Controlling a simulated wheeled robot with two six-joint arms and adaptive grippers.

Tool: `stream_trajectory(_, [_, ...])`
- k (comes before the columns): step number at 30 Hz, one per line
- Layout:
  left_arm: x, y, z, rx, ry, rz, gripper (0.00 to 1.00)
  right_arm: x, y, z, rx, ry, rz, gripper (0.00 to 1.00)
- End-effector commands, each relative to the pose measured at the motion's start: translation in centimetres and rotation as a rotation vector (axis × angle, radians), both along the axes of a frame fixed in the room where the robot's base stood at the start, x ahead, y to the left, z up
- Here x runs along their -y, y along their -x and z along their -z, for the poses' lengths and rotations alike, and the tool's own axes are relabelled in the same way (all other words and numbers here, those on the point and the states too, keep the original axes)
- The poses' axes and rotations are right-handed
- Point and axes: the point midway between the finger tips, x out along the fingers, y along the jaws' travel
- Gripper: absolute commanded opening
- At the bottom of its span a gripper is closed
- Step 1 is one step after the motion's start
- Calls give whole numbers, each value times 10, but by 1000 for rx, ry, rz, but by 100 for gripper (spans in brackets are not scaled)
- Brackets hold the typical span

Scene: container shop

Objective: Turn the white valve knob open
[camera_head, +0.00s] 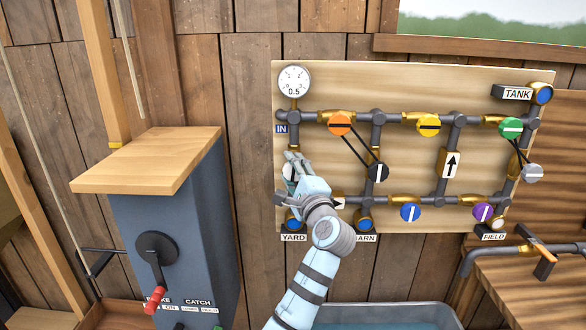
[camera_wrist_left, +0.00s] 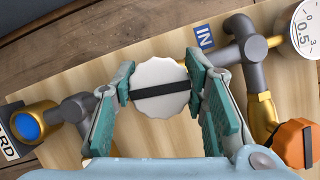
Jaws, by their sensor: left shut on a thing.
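The white valve knob (camera_wrist_left: 159,88) is a scalloped disc with a black bar across its face. In the left wrist view my left gripper (camera_wrist_left: 160,92) has a finger on each side of it, shut on its rim. The bar runs roughly from one finger to the other. In the head view my left gripper (camera_head: 292,168) is at the left side of the pipe board (camera_head: 420,75), below the IN label and above the YARD label. There it hides most of the white knob. My right gripper is not in view.
Yellow, green, grey, blue and purple knobs sit farther right. A blue-grey lever box (camera_head: 190,235) stands left; a metal trough (camera_head: 385,316) is below.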

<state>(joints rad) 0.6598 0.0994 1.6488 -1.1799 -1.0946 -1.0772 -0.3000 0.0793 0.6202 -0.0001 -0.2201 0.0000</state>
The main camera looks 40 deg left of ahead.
Motion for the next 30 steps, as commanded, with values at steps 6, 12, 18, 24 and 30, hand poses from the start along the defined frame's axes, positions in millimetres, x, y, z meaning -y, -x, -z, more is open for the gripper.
stream_trajectory(6, [0,0,0,59,80,1,12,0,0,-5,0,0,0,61])
stream_trajectory(12, [0,0,1,84,113,1,12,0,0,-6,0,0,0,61])
stream_trajectory(18, [0,0,1,90,120,2,12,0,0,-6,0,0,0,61])
stream_trajectory(24, [0,0,1,90,119,2,12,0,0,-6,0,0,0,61])
stream_trajectory(30, [0,0,1,89,118,1,61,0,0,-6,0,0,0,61])
